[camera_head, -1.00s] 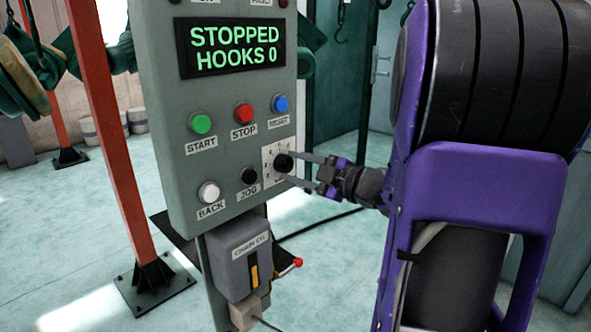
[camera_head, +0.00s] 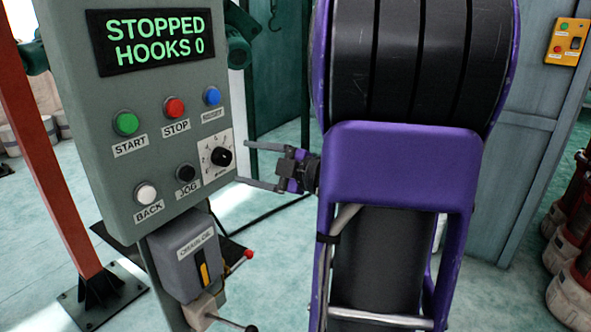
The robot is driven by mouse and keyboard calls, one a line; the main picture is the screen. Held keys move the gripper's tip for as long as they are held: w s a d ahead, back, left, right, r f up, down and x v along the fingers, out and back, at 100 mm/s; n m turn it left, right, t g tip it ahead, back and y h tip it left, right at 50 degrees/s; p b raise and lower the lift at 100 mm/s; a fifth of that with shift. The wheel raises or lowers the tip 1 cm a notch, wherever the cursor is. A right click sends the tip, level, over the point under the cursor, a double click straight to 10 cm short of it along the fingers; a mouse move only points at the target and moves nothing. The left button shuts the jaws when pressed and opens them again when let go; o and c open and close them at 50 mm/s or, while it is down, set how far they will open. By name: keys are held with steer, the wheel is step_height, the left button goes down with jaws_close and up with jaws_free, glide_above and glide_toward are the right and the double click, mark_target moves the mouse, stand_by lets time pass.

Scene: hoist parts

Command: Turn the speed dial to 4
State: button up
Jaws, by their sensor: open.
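The speed dial (camera_head: 221,156) is a black knob on a white scale plate (camera_head: 214,139) at the right edge of the grey control panel (camera_head: 84,140). The scale marks are too small to read surely, and I cannot tell where the knob points. My gripper (camera_head: 241,162) is just right of the dial, its two thin fingers spread apart and pointing left toward the panel. It is open and empty, and the fingers appear clear of the knob. The display (camera_head: 151,40) reads STOPPED, HOOKS 0.
Green START (camera_head: 126,123), red STOP (camera_head: 174,107) and blue (camera_head: 212,96) buttons sit above the dial; black JOG (camera_head: 186,172) and white BACK (camera_head: 146,193) buttons sit left. A grey box (camera_head: 187,259) with a red-tipped lever (camera_head: 248,254) hangs below. A red post (camera_head: 45,170) stands left.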

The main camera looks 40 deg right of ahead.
steer(key=v, duration=1.3)
